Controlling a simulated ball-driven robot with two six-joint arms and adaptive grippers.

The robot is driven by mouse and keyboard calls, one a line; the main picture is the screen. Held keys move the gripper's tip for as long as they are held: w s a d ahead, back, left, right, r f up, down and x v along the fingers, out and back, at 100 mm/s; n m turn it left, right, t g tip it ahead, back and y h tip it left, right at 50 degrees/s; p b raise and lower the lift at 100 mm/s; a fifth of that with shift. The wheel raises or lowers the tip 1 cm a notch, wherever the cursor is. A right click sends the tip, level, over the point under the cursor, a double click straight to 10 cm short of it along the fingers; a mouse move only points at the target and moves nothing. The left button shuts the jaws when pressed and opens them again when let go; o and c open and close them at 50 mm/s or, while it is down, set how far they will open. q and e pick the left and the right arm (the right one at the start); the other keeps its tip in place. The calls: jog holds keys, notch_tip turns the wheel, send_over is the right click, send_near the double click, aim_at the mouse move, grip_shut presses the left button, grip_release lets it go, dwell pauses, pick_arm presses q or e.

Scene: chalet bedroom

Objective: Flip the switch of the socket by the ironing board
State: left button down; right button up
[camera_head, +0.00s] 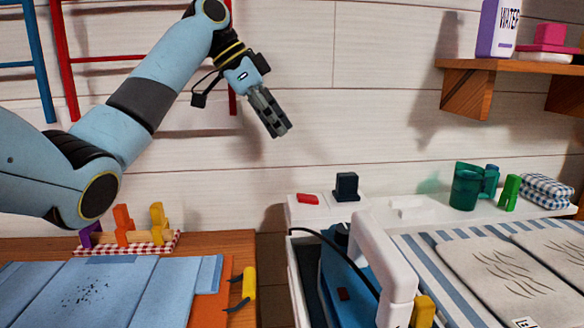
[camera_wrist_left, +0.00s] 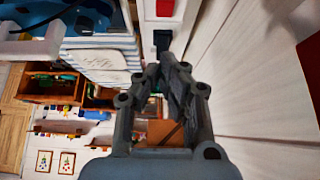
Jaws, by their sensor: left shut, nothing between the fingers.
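A red switch (camera_head: 308,199) lies at the left end of a white socket (camera_head: 325,212) behind the ironing board (camera_head: 420,255). A black plug (camera_head: 346,187) stands up on the socket to the right of the switch. In the left wrist view the red switch (camera_wrist_left: 165,8) is at the top edge, with the black plug (camera_wrist_left: 161,42) just beyond my fingertips in the picture. My left gripper (camera_head: 279,131) is shut and empty, above and left of the switch, pointing down and right, clear of it. Whether the switch is tilted on or off cannot be told. My right gripper is not in view.
A blue iron with a white handle (camera_head: 385,255) stands in front of the socket. A green cup (camera_head: 467,187) and folded cloth (camera_head: 547,190) are at the right. A wooden shelf (camera_head: 490,80) projects at upper right. Pegs (camera_head: 124,224) stand on the left table.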

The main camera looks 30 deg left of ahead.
pick_arm(q)
send_over(311, 199)
jog(key=s+a, duration=0.1)
notch_tip(311, 199, down, 8)
jog(key=shift+a+f+b, duration=0.1)
jog(key=shift+b, duration=0.35)
jog(key=f, duration=0.3)
jog(key=shift+s+a+f, duration=0.1)
jog(key=shift+s+a, duration=0.15)
jog(key=shift+a, duration=0.05)
jog(key=shift+f, duration=0.35)
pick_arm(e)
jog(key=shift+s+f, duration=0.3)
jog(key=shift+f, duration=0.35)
pick_arm(q)
jog(key=shift+a, duration=0.1)
